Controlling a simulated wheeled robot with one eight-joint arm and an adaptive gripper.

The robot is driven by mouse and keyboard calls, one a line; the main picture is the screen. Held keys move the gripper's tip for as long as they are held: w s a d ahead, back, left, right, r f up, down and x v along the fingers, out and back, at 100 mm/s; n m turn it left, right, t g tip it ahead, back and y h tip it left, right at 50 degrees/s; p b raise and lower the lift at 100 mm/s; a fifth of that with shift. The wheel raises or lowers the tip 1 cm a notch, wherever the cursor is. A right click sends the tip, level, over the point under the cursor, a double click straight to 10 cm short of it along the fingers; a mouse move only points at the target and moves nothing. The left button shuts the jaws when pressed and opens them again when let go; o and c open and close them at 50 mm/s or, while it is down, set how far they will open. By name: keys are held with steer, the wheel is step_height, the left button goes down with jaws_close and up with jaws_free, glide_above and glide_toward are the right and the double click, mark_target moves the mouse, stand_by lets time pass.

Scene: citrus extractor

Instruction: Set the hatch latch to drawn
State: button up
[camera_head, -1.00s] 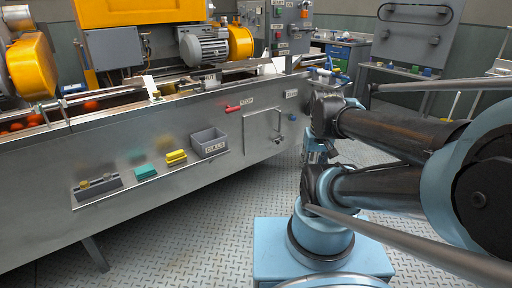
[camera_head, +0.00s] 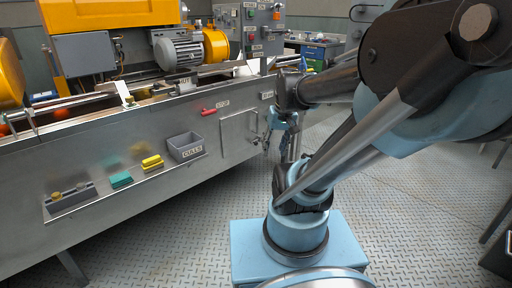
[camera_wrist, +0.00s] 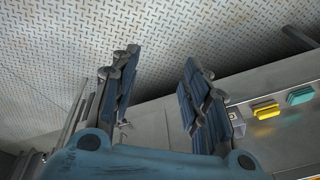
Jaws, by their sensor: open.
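The hatch (camera_head: 239,132) is a square grey panel on the front of the steel machine, and it looks closed. Its small latch (camera_head: 254,139) is at the panel's right edge, too small to read its setting. My gripper (camera_head: 267,138) is just right of the latch, by the machine's front; I cannot tell whether they touch. In the wrist view my gripper (camera_wrist: 158,62) is open, its two blue-padded fingers apart. A small grey piece shows low between them, partly hidden, and I cannot tell whether it is the latch.
A grey bin (camera_head: 186,147), a yellow block (camera_head: 152,162) and a teal block (camera_head: 121,179) sit on the ledge left of the hatch. A red handle (camera_head: 209,111) sticks out above. The patterned metal floor (camera_head: 165,235) in front is clear.

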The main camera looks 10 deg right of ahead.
steer(key=w+a+r+y, duration=0.1)
steer(key=w+r+y, duration=0.1)
steer(key=w, duration=0.8)
steer(key=w+a+r+y, duration=0.1)
steer(key=w+r, duration=0.1)
steer(key=w, duration=0.8)
steer(key=w+d+f+t+y, duration=0.1)
steer(key=w+d+f+y, duration=0.15)
steer(key=w, duration=0.75)
steer(key=w+d+f+t+y, duration=0.1)
steer(key=w+d+f, duration=0.15)
steer(key=w, duration=0.75)
steer(key=w+d+f+t+y, duration=0.1)
steer(key=w+d+f, duration=0.2)
steer(key=w+f, duration=0.4)
steer(key=w+d+f+t+y, duration=0.1)
steer(key=w+d+f+y, duration=0.15)
steer(key=w+f, duration=0.5)
steer(key=t+y, duration=0.1)
steer(key=t, duration=0.2)
glide_toward(257, 144)
steer(key=shift+m, duration=0.3)
steer(key=x, duration=1.1)
steer(key=shift+w+d, duration=0.1)
